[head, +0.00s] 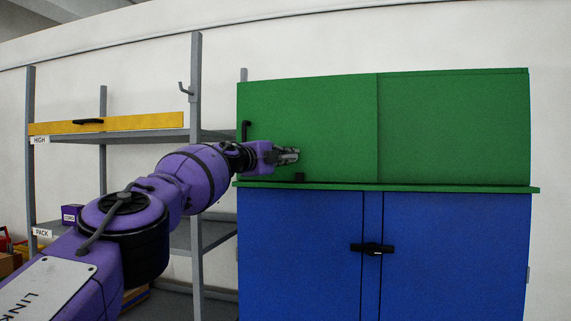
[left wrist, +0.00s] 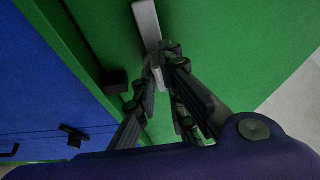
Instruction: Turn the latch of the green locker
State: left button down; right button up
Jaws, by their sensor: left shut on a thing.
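The green locker (head: 450,125) sits above a blue cabinet and fills the right half of the head view. Its latch, a light grey bar (left wrist: 146,20), stands against the green door in the left wrist view and is slightly tilted there. My left gripper (head: 289,156) is at the left green door; in the left wrist view its dark fingers (left wrist: 160,62) are closed around the lower part of the latch. In the head view the gripper largely hides the latch. My right gripper is in neither view.
The blue cabinet (head: 300,250) has a black handle (head: 372,248). A small black block (head: 299,177) sits at the green door's lower edge, near the gripper. A black handle (head: 246,131) is at the door's left edge. Grey shelving with a yellow panel (head: 110,124) stands left.

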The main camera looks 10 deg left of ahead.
pick_arm(q)
jog(key=shift+r+m, duration=0.1)
jog(key=shift+m, duration=0.2)
jog(key=shift+r+m+b, duration=0.15)
jog(key=shift+m+b, duration=0.15)
jog(key=shift+b, duration=0.1)
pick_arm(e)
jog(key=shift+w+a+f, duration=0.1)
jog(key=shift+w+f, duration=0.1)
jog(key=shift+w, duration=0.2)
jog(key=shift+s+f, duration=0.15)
pick_arm(q)
jog(key=c, duration=1.9)
grip_release()
jog(key=shift+o, duration=0.4)
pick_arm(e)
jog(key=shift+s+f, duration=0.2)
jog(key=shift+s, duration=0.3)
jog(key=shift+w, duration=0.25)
pick_arm(q)
jog(key=shift+s+a+g, duration=0.1)
jog(key=shift+g, duration=0.2)
